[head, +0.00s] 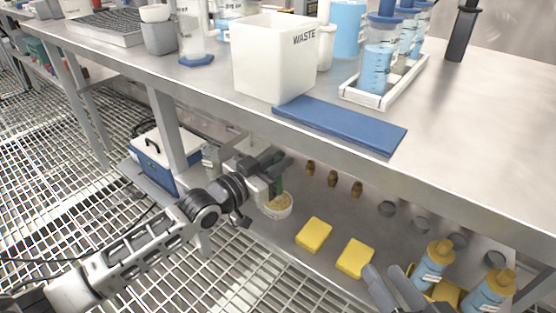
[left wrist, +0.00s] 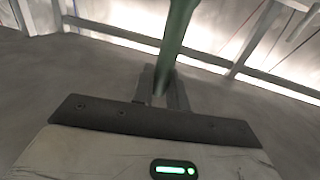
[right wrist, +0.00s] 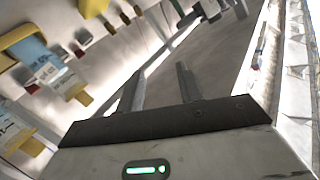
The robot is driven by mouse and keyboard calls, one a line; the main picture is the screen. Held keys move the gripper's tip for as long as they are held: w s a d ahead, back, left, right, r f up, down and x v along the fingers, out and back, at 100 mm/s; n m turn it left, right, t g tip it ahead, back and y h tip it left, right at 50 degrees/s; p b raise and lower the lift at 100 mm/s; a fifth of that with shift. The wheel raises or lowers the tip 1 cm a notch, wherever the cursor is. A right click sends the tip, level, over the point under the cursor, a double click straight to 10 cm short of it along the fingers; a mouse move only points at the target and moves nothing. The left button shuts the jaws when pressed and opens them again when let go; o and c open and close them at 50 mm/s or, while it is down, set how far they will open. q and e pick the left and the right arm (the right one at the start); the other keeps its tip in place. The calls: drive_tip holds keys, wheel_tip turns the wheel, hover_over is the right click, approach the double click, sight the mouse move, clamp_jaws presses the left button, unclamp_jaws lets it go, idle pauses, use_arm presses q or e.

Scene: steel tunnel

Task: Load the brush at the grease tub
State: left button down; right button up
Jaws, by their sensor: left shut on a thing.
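The grease tub (head: 279,211) is a small white round tub with yellowish contents, on the lower shelf under the bench. My left gripper (head: 274,172) is just above it, shut on the green brush (head: 277,186). The green handle (left wrist: 176,45) runs up between the fingers in the left wrist view. The brush's lower end is at the tub in the head view; I cannot tell whether it touches the grease. My right gripper (head: 390,290) is open and empty near the front of the lower shelf; its fingers (right wrist: 163,90) stand apart in the right wrist view.
Two yellow sponges (head: 313,235) lie right of the tub. Blue bottles with yellow caps (head: 436,262) stand at the lower right. Brass nozzles (head: 333,180) are behind. The bench top (head: 470,130) overhangs, with a white waste bin (head: 270,65) and blue mat (head: 340,125).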

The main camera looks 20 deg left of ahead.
use_arm(q)
wheel_tip(320, 180, up, 4)
drive_tip(key=p, duration=0.3)
drive_tip(key=shift+r, duration=0.1)
drive_tip(key=shift+r+p, duration=0.95)
drive_tip(key=shift+p, duration=0.2)
use_arm(e)
drive_tip(key=shift+s+d+f+n+g+h, duration=0.1)
drive_tip(key=shift+d+f+n+g+h, duration=0.25)
drive_tip(key=shift+d+f+g+h, duration=0.2)
drive_tip(key=shift+s+d+f+n+g+h, duration=0.1)
drive_tip(key=shift+d+f+n+g+h, duration=0.3)
drive_tip(key=shift+f+h, duration=0.25)
drive_tip(key=shift+r, duration=0.1)
